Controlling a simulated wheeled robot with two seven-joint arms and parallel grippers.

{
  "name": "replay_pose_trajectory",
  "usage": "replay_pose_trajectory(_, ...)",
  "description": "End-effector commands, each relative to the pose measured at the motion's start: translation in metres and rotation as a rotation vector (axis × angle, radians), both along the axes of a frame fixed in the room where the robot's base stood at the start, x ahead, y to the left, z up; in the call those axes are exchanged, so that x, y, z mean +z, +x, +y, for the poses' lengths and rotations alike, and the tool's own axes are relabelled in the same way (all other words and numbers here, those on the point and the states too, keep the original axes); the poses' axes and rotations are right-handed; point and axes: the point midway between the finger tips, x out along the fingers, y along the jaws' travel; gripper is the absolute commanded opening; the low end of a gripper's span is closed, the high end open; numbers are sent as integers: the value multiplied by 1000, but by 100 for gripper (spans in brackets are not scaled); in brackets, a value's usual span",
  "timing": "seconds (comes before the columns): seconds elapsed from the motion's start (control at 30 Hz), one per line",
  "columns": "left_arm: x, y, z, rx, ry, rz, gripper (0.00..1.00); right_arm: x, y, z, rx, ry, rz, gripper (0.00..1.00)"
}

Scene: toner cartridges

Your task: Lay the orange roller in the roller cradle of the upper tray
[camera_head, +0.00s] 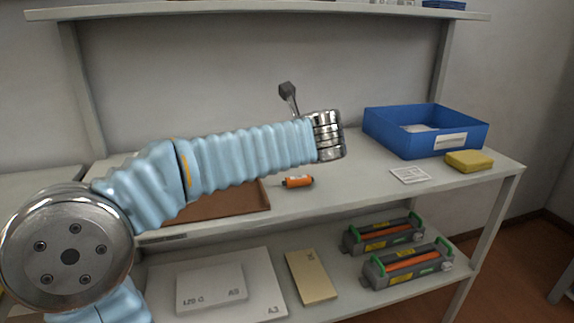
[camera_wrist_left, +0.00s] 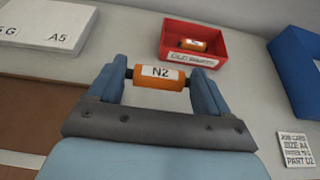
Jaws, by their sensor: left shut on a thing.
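My left gripper (camera_wrist_left: 160,78) is shut on an orange roller (camera_wrist_left: 160,76) labelled N2, held crosswise between its fingertips in the left wrist view. In the head view my left forearm crosses the bench and the fingers are hidden behind the wrist. An orange roller (camera_head: 298,181) with dark ends shows on the bench just below the forearm; I cannot tell whether it is the held one. Two grey trays with green ends sit on the lower shelf, a farther tray (camera_head: 352,246) and a nearer tray (camera_head: 376,281). Each shows an orange bar and yellow labels. My right gripper is not in view.
A red OLD PARTS bin (camera_wrist_left: 166,43) holds another orange roller (camera_wrist_left: 192,44). A blue box (camera_head: 397,140), a yellow block (camera_head: 470,160) and a white card (camera_head: 409,175) stand at the bench's right. A brown mat (camera_head: 236,199) lies left. Pale boxes (camera_head: 212,285) fill the lower shelf's left.

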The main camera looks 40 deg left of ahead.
Motion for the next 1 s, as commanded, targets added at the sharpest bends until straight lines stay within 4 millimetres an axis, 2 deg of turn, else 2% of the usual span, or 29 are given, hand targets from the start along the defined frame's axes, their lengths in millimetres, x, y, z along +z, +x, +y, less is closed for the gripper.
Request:
replay_pose_trajectory(0.03,-16,7,5,0,0,6,50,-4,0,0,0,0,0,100)
replay_pose_trajectory(0.1,-28,15,12,1,0,5,50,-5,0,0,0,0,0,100)
replay_pose_trajectory(0.43,-60,36,28,-1,-1,4,50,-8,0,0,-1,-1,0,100)
replay_pose_trajectory(0.6,-84,35,27,-2,1,2,50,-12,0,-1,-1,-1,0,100)
replay_pose_trajectory(1.0,-90,35,26,-2,-1,1,50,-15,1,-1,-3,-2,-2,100)
